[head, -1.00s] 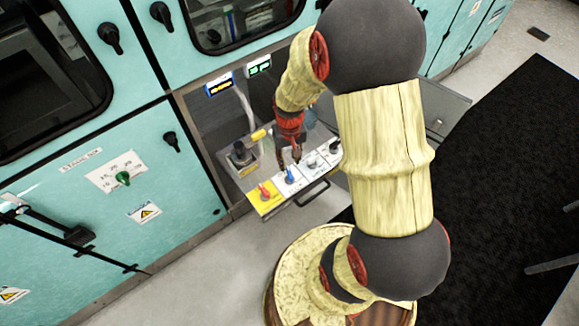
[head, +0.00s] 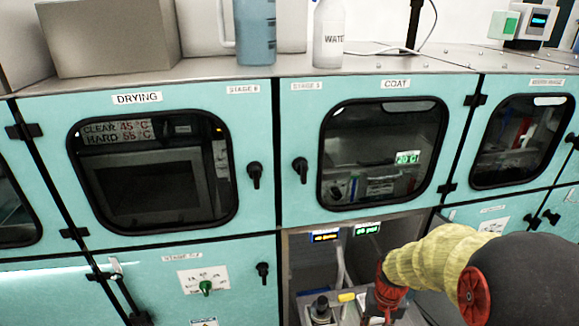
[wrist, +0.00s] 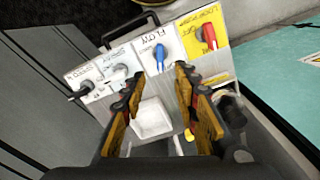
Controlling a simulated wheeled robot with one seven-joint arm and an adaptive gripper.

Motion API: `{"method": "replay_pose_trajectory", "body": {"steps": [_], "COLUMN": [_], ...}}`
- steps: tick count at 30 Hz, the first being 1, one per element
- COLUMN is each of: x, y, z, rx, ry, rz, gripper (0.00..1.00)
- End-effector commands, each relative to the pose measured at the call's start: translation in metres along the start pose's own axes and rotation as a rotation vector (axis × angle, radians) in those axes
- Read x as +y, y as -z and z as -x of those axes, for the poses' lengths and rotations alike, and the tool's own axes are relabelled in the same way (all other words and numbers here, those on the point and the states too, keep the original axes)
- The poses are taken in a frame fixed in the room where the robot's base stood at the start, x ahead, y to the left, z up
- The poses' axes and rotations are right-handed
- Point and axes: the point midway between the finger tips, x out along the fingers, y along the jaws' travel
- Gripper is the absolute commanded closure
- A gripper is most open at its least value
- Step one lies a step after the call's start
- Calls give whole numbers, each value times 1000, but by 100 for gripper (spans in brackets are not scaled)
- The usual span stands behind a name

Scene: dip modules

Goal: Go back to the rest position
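My gripper (wrist: 152,100) is open and empty in the wrist view, its two fingers spread over a pulled-out control drawer. The drawer's panel carries a blue valve handle (wrist: 160,54) on a white plate, a red handle (wrist: 209,35) on a yellow plate, and grey and black handles to the left. A white square block (wrist: 151,119) shows between the fingers. I cannot tell how far the fingers are above the panel. In the head view my arm reaches down at the lower right; the fingertips are cut off there.
Teal cabinets fill the head view, with a closed DRYING door (head: 150,165) and COAT door (head: 385,150). On the top stand a grey box (head: 105,38), a blue jug (head: 255,30) and a white water bottle (head: 328,35). The open bay (head: 325,255) lies below.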

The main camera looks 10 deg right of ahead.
Motion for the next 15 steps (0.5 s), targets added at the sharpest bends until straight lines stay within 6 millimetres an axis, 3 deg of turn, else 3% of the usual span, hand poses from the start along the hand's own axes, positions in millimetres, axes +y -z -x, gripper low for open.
{"method": "replay_pose_trajectory", "body": {"steps": [5,15], "x": [1,-25], "y": [-33,-84], "z": [3,118], "rx": [-70,67], "ry": [-2,4], "rz": [11,117], "gripper": [70,70]}}
